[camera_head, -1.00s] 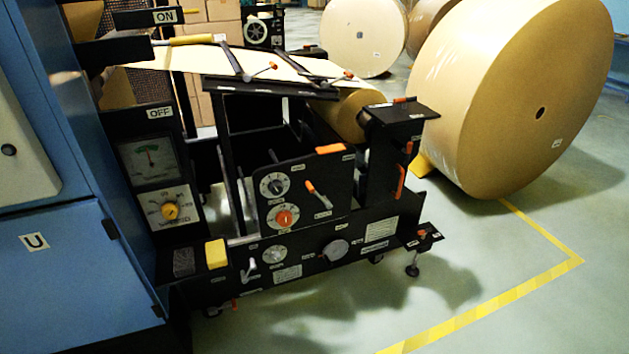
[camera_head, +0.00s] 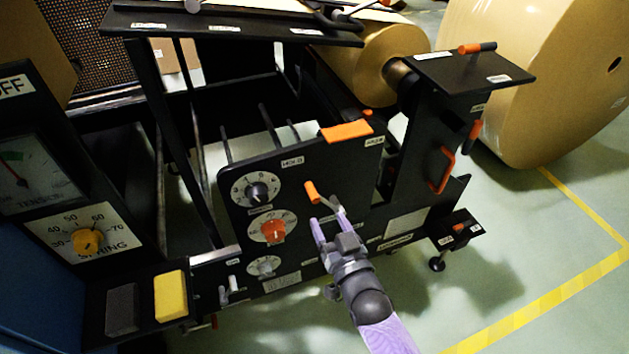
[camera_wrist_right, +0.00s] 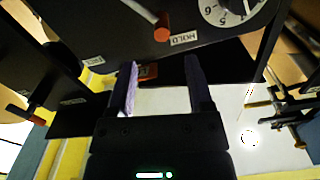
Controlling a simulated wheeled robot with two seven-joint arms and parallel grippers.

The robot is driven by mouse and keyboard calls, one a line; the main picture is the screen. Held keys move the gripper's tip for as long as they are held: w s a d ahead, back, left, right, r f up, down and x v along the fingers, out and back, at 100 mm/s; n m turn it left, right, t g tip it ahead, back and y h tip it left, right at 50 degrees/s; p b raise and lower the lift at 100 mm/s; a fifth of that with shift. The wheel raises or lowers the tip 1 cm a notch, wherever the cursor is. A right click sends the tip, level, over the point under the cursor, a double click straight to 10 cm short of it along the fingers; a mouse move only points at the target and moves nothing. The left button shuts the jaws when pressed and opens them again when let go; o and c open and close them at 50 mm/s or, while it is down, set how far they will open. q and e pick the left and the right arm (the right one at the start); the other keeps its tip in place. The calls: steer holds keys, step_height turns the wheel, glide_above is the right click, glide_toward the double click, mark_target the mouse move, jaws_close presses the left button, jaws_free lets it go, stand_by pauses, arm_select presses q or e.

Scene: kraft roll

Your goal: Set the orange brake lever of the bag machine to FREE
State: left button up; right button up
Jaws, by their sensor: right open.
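The brake lever (camera_head: 313,193) has an orange grip and sits on the bag machine's black front panel. Its grip leans up and to the left, toward the HOLD label (camera_head: 292,162). Another label (camera_head: 375,141), too small to read surely, is at the upper right of the panel. My right gripper (camera_head: 328,217) is open and empty, its fingers close to the lever. In the right wrist view the lever's orange tip (camera_wrist_right: 161,30) shows beyond the open fingers (camera_wrist_right: 162,72), next to HOLD. I cannot tell whether they touch. My left gripper is out of view.
Left of the lever are a numbered dial (camera_head: 257,190) and a red knob (camera_head: 272,230). An orange block (camera_head: 346,131) is on the panel's top edge. An orange handle (camera_head: 442,170) stands out at the right. Open floor (camera_head: 520,260) lies to the right.

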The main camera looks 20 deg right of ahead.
mark_target(314, 192)
steer(key=w+b, duration=0.1)
steer(key=w, duration=0.1)
steer(key=w+b, duration=0.1)
steer(key=w, duration=0.2)
steer(key=w+b, duration=0.1)
steer(key=w, duration=0.1)
steer(key=shift+w+a+f+b, duration=0.2)
steer(key=shift+w+f+b, duration=0.05)
steer(key=shift+w+b, duration=0.1)
steer(key=shift+w+r, duration=0.1)
steer(key=shift+w, duration=0.15)
steer(key=shift+r, duration=0.1)
jaws_close()
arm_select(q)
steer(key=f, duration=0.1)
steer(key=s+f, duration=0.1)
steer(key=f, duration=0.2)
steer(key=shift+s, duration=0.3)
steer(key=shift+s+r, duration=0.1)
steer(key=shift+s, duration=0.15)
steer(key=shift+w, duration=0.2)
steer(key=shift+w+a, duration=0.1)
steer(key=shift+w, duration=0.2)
arm_select(e)
steer(key=shift+a, duration=0.1)
